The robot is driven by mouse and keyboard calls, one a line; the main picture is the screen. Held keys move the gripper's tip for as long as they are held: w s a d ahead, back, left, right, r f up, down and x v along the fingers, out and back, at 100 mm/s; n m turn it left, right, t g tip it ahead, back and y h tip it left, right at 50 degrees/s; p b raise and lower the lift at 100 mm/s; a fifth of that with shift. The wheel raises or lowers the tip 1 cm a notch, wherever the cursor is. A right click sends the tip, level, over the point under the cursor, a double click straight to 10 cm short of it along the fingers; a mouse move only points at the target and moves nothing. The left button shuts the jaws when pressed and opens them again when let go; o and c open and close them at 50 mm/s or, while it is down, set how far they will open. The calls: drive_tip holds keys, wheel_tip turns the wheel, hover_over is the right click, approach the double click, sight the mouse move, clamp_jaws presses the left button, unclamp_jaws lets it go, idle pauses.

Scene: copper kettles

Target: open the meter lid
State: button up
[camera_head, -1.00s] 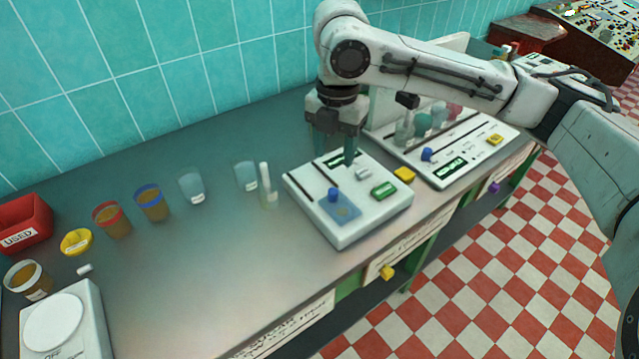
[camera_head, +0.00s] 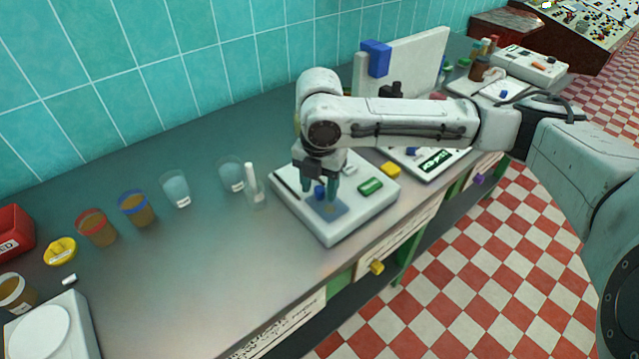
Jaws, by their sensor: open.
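A white meter (camera_head: 365,217) stands on the counter in the middle of the view. Its top has a green display or button (camera_head: 370,187), a yellow block (camera_head: 391,170) at the far right corner and a small bluish lid (camera_head: 333,209) near the front. A blue knob (camera_head: 320,192) stands on that lid. My gripper (camera_head: 321,190) points down over the lid, its dark fingers apart, one on each side of the knob as seen here. I cannot tell whether they touch it. My gripper and wrist hide the meter's back left part.
A clear cup (camera_head: 231,173) and a white stick in a clear holder (camera_head: 251,180) stand close left of the meter. Behind my arm, a second white device (camera_head: 436,160) has a tall upright white panel (camera_head: 425,65) with a blue block (camera_head: 375,58).

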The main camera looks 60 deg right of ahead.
drive_tip(key=shift+c, duration=0.4)
clamp_jaws()
